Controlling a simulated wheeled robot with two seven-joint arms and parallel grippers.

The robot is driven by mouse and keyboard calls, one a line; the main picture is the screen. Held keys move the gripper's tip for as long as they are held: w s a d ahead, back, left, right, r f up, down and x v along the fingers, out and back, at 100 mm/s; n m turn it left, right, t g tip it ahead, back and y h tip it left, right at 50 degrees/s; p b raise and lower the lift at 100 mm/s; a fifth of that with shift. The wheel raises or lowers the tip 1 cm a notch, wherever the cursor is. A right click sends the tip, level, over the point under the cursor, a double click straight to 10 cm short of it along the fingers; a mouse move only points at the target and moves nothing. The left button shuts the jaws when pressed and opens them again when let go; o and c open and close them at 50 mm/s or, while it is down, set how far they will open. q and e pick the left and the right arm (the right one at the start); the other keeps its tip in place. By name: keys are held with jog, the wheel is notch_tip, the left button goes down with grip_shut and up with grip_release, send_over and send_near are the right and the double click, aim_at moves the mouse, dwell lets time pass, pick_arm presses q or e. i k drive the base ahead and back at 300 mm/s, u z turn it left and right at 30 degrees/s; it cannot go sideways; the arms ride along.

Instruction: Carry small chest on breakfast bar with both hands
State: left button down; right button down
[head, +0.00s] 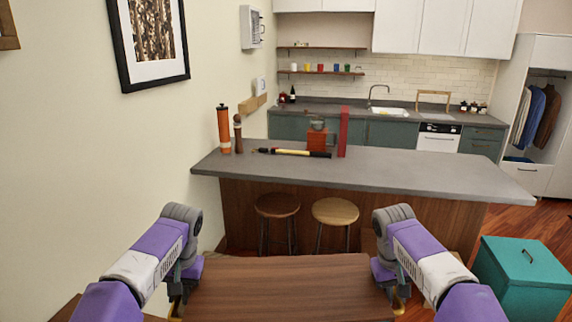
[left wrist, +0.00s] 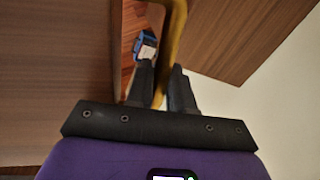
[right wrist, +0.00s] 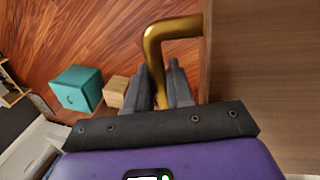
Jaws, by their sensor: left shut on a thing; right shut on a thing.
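The small chest (head: 285,285) is a brown wooden box at the bottom middle of the head view, between my two arms. My left gripper (head: 177,303) is shut on its gold handle (left wrist: 173,35), at the chest's left side. My right gripper (head: 396,300) is shut on the other gold handle (right wrist: 170,32), at its right side. The chest's wood also shows in the left wrist view (left wrist: 60,80) and the right wrist view (right wrist: 265,75). Its underside is hidden. The breakfast bar (head: 400,170) with a grey top stands ahead, beyond the chest.
On the bar's left half stand an orange mill (head: 224,130), a brown mill (head: 238,133), a coffee grinder (head: 317,137) and a red box (head: 343,132); a hammer-like tool (head: 292,152) lies there. The bar's right half is clear. Two stools (head: 335,211) stand before it. A teal chest (head: 525,272) is right.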

aim_at(306, 163)
jog(key=i, duration=3.85)
jog(key=z, duration=0.5)
